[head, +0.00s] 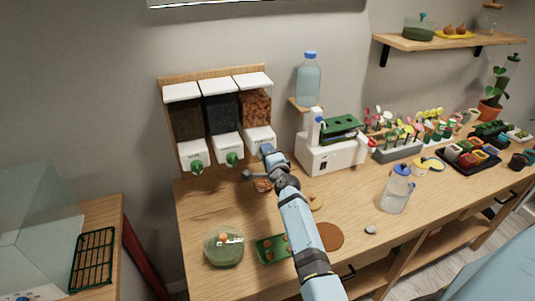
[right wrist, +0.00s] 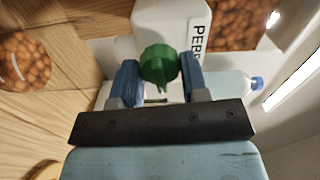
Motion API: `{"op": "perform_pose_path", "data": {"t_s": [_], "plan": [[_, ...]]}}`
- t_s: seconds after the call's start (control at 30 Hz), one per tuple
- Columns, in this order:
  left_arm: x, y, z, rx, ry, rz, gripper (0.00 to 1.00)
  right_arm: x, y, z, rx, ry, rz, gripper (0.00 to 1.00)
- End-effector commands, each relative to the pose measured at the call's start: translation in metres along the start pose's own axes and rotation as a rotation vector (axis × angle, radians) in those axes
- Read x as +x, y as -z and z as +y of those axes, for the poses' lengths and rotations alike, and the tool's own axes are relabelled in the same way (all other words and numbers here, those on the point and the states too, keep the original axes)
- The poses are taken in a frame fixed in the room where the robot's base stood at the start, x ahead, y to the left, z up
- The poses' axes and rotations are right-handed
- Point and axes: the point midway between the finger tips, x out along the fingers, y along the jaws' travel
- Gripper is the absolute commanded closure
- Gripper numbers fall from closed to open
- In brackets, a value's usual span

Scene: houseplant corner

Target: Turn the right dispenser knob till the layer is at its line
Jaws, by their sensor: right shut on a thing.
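The right dispenser (head: 256,108) hangs on the wall at the end of a row of three. Its clear hopper holds brown pebbles, and its white spout carries a label starting "PEB" in the right wrist view (right wrist: 175,25). Its green knob (right wrist: 159,65) sits between the fingers of my right gripper (right wrist: 159,70), which is shut on it. In the head view my right gripper (head: 266,152) hides this knob. A round container of brown pebbles (right wrist: 25,60) stands below; in the head view my arm partly covers it (head: 262,185). A pale mark shows on its side. My left gripper is not in view.
Two other dispensers (head: 186,118) (head: 221,113) hang to the left. A white machine (head: 315,155) stands close right, below a water bottle (head: 308,80) on a small shelf. A glass bowl (head: 224,248) and green tray (head: 268,250) lie in front.

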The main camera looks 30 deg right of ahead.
Motion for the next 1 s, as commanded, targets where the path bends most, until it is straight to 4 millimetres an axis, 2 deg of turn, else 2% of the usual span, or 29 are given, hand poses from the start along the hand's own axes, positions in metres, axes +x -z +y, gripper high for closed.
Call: {"op": "perform_pose_path", "data": {"t_s": [0.3,0.77,0.8,0.87,0.9,1.0], "plan": [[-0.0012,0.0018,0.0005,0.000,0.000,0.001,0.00,0.0001,-0.0001,-0.0002,0.087,0.000,0.000,0.82],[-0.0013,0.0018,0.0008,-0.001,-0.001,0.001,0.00,0.0001,-0.0001,-0.0002,0.096,0.000,0.000,0.82],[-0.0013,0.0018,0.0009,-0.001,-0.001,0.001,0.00,0.0001,-0.0001,-0.0002,0.096,0.000,0.000,0.49],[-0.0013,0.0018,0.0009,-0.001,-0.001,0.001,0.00,0.0001,-0.0001,-0.0002,0.096,0.000,0.000,0.36],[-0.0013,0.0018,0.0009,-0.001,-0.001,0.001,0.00,0.0001,-0.0001,-0.0002,0.096,0.000,0.000,0.33],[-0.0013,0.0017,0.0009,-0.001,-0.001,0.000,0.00,0.0001,-0.0001,-0.0002,0.096,0.000,0.000,0.33]]}}
